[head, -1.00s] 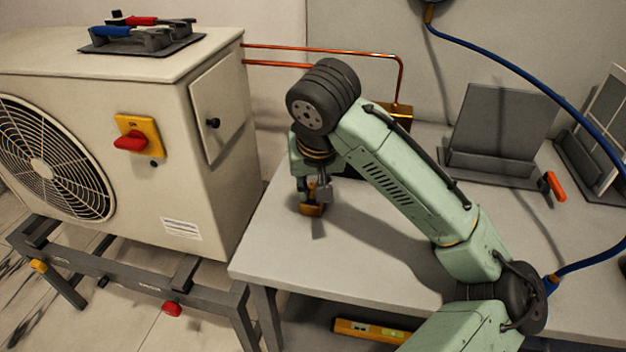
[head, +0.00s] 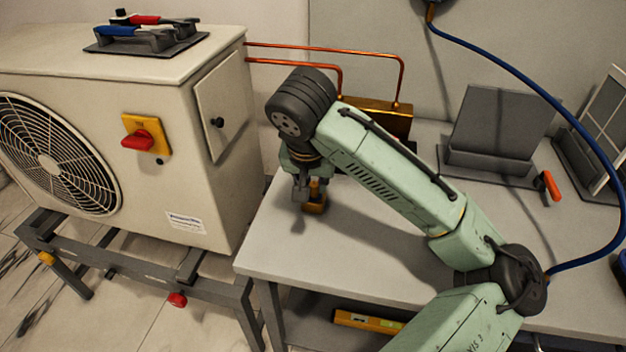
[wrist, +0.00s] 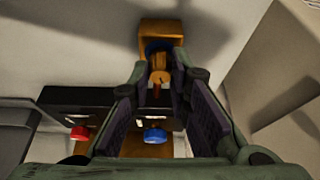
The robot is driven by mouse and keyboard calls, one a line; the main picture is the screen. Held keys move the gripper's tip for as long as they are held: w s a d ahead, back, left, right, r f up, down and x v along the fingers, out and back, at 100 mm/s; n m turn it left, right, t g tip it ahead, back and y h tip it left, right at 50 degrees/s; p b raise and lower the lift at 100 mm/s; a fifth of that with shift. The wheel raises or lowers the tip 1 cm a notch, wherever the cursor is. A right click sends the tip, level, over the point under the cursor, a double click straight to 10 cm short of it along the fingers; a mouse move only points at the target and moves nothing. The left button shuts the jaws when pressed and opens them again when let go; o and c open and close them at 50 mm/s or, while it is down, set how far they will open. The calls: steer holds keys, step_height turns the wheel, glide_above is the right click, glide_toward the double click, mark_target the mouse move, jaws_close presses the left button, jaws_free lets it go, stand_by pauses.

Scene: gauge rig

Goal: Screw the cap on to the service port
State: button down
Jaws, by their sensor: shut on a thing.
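My gripper (head: 308,190) points down over the near left part of the bench. In the wrist view its two fingers (wrist: 161,78) are shut on a small brass-coloured piece (wrist: 160,74). I cannot tell whether this piece is the cap or part of a port. A blue ring (wrist: 157,45) shows just beyond it, against an orange-brown block (wrist: 175,27). The block also shows in the head view (head: 316,207), standing on the bench directly beside the fingertips. Contact between the held piece and the block is not clear. I cannot identify the service port for sure.
A brass box (head: 380,118) with copper pipes stands behind my arm. The wrist view shows a red knob (wrist: 80,133) and a blue knob (wrist: 155,136). The cream outdoor unit (head: 225,190) is left of the bench (head: 300,255). A grey stand (head: 495,125) is at the back right.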

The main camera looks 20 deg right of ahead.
steer(key=shift+s+d+r+m, duration=0.1)
steer(key=shift+d+r+m, duration=0.1)
steer(key=shift+m, duration=0.1)
steer(key=shift+m+g+h+p, duration=0.5)
steer(key=shift+m+p, duration=0.8)
steer(key=shift+p, duration=0.4)
steer(key=shift+m+p, duration=0.6)
steer(key=shift+p, duration=0.05)
steer(key=shift+d+f+m, duration=0.1)
steer(key=shift+m, duration=0.2)
steer(key=shift+g+h+p, duration=0.3)
steer(key=shift+f, duration=0.1)
steer(key=m+g, duration=0.1)
steer(key=m, duration=0.2)
steer(key=shift+m, duration=0.4)
steer(key=shift+f+m+g+h, duration=0.1)
steer(key=shift+m+g+h, duration=0.2)
steer(key=shift+m+g, duration=0.35)
steer(key=shift+m, duration=0.25)
